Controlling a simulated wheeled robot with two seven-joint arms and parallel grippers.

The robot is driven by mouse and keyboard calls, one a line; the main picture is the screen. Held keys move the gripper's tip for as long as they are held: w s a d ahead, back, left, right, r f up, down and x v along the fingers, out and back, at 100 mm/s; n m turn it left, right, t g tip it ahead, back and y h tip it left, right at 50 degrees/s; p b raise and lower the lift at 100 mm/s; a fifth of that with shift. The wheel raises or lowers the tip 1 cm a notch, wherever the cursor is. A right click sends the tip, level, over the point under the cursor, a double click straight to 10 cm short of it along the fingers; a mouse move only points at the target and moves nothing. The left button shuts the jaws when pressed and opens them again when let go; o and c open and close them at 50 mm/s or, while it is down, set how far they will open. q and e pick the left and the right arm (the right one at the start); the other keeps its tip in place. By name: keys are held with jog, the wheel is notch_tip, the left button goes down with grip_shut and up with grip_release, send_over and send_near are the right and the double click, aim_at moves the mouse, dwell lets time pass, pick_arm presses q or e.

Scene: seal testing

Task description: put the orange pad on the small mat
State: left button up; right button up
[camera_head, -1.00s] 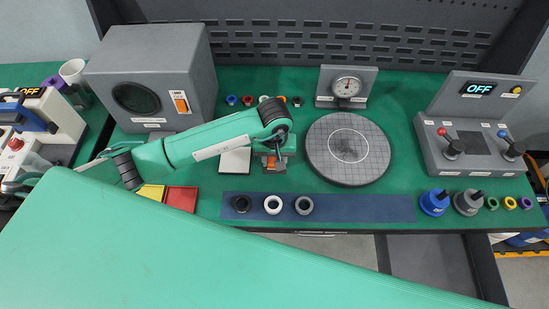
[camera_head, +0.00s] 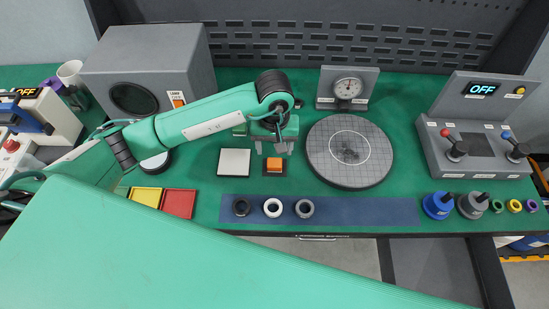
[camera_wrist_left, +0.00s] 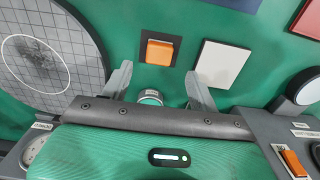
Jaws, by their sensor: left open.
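The orange pad (camera_head: 274,164) rests on the small dark square mat (camera_head: 285,171), left of the round gridded plate. In the left wrist view the pad (camera_wrist_left: 160,52) lies flat within the dark mat (camera_wrist_left: 177,42), with a dark border showing around much of it. My left gripper (camera_head: 273,148) is open and empty, just behind the pad in the head view. Its two spread fingers show in the left wrist view (camera_wrist_left: 159,76), apart from the pad. My right gripper is not in view.
A white square (camera_head: 234,162) lies left of the mat, and a round gridded plate (camera_head: 349,150) stands to its right. A blue strip (camera_head: 365,210) with three rings lies in front. Yellow and red trays (camera_head: 179,202) sit front left. A grey speaker-like box (camera_head: 150,72) stands behind my left arm.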

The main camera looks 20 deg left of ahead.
pick_arm(q)
jog(key=shift+r+b, duration=0.45)
jog(key=shift+r, duration=1.85)
